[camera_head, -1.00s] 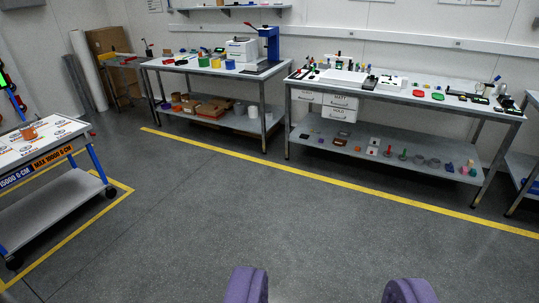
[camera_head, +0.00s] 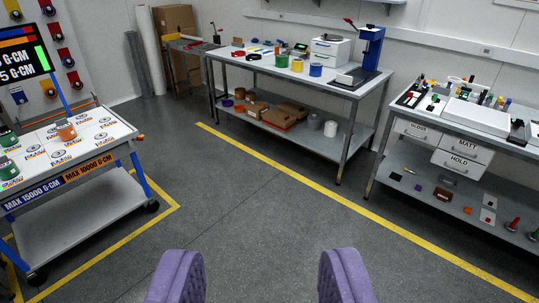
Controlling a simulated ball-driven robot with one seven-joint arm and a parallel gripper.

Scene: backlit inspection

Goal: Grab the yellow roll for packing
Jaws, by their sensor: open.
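A blue press (camera_head: 370,48) and a white machine (camera_head: 330,50) stand right of the rolls. A second workbench (camera_head: 430,170) with drawers is at right. A wheeled cart (camera_head: 85,195) is at left. Grey floor (camera_head: 250,210) between is clear, crossed by a yellow line (camera_head: 330,198).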

